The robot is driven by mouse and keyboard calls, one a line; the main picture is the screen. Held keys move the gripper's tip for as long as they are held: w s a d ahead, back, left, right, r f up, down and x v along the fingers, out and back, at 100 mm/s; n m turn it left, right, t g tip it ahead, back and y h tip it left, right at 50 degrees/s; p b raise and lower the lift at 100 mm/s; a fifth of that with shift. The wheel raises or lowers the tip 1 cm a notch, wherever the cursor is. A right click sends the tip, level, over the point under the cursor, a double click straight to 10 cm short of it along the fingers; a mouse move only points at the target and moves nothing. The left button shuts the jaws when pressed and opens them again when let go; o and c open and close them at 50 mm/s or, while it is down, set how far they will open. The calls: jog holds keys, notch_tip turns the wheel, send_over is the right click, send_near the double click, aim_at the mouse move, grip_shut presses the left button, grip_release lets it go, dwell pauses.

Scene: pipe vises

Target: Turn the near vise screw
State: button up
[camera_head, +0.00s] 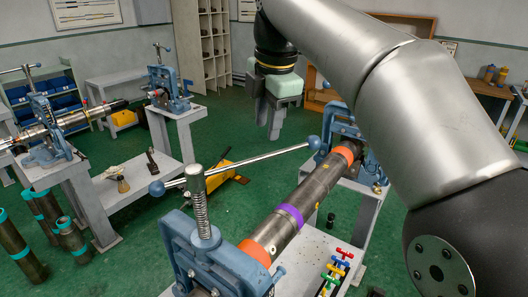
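The near vise (225,262) is a blue frame at the bottom, partly cut off by the lower edge. Its upright threaded screw (201,212) has a silver head. A long silver bar handle (245,160) with blue ball ends (157,189) passes through the head, slanting up to the right. A dark pipe (315,190) with orange and purple bands runs from this vise to a second blue vise (343,128) farther back. My gripper (270,133) hangs fingers down beyond and above the bar, apart from it. Its fingers look empty; their gap is unclear from this angle.
Another vise bench (80,180) with a pipe stands left. Pipes (20,245) stand on the floor. My arm covers the right side.

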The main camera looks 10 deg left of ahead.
aim_at(264, 155)
jog(key=f, duration=0.4)
jog(key=w+a+f, duration=0.1)
jog(key=f, duration=0.1)
jog(key=shift+f, duration=0.35)
grip_shut()
